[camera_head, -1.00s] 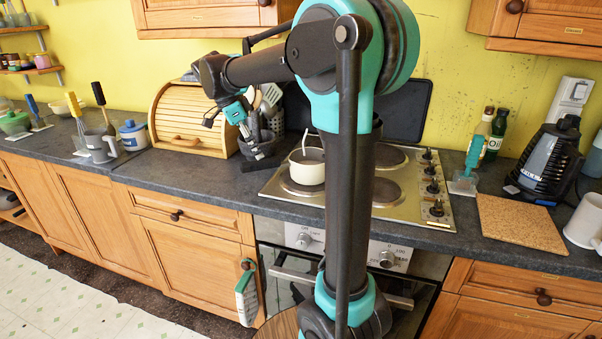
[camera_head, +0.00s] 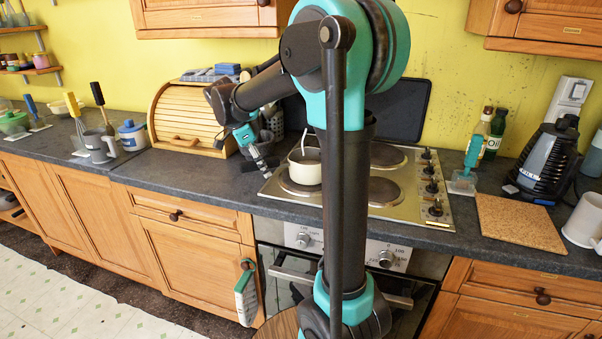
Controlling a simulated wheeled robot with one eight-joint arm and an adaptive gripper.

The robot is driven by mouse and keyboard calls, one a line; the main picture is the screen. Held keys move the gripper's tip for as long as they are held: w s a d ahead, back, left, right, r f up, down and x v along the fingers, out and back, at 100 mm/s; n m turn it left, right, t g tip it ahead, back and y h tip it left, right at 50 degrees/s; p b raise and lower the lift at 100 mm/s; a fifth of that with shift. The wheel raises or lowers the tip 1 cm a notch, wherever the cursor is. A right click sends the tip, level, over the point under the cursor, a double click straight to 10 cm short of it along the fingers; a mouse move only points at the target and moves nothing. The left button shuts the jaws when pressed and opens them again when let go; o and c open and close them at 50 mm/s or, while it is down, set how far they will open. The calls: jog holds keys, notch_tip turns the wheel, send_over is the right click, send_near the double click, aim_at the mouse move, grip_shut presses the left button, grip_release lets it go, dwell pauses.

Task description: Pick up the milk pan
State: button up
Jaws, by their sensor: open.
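The milk pan (camera_head: 306,171) is a small cream-white pan with a pale handle rising from it. It stands upright on the front left hotplate of the cooker, and my arm's upright link hides its right edge. My gripper (camera_head: 266,167) points downward just left of the pan, in front of the utensil holder. It is open and empty, with its fingertips near the hob's left edge. I cannot tell whether a fingertip touches the pan.
The hob (camera_head: 404,211) has knobs along its right side. A wooden bread bin (camera_head: 187,118) stands left of my gripper. A cork board (camera_head: 520,224) and a black kettle-like appliance (camera_head: 545,160) are at the right. Counter in front of the bread bin is clear.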

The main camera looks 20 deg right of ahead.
jog(key=shift+f, duration=0.25)
dwell(0.3)
jog(key=shift+c, duration=0.6)
grip_shut()
